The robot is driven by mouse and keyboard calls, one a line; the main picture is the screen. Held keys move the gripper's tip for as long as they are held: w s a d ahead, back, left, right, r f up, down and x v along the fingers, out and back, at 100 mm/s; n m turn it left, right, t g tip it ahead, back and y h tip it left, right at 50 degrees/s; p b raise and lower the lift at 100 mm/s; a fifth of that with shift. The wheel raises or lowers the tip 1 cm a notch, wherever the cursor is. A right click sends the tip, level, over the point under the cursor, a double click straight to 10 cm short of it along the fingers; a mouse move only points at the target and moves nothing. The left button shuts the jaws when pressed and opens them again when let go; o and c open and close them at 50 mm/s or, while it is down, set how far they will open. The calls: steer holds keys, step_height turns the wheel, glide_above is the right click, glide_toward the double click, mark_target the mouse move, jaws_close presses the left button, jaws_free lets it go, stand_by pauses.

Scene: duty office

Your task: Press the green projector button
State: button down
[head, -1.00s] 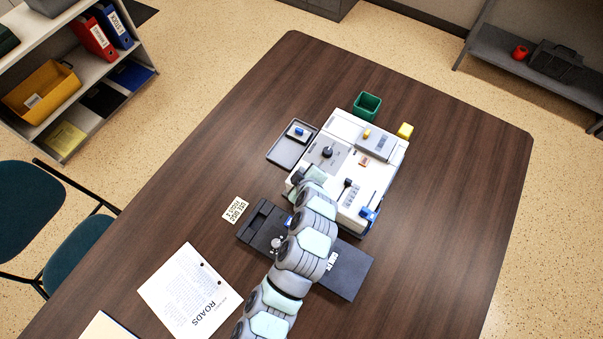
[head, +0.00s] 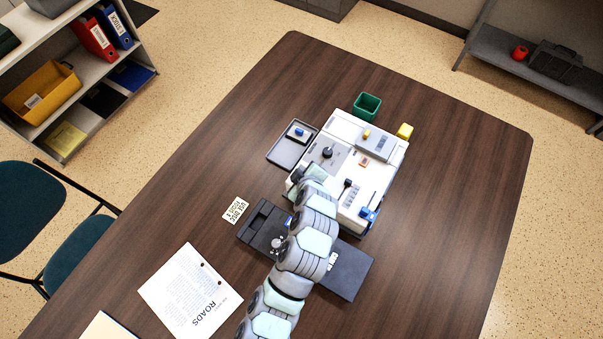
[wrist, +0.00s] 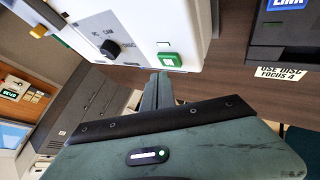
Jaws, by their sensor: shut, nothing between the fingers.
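The green button (wrist: 169,59) sits low on the front face of a white console (wrist: 130,32) in the wrist view. My gripper (wrist: 160,78) is shut and empty, its fingertips just beside the button in that picture. I cannot tell whether they touch it. A black knob (wrist: 110,48) is left of the button on the same face. In the head view the white console (head: 383,187) stands on the table; my arm reaches its near left side, and the button and fingertips are hidden there.
A dark flat unit (head: 345,278) lies under my arm in front of the console. A card (head: 236,211) reading "use disc focus 4" lies left of it. The table's right side is clear.

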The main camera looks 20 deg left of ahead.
steer(key=shift+r+p, duration=0.65)
steer(key=shift+r, duration=2)
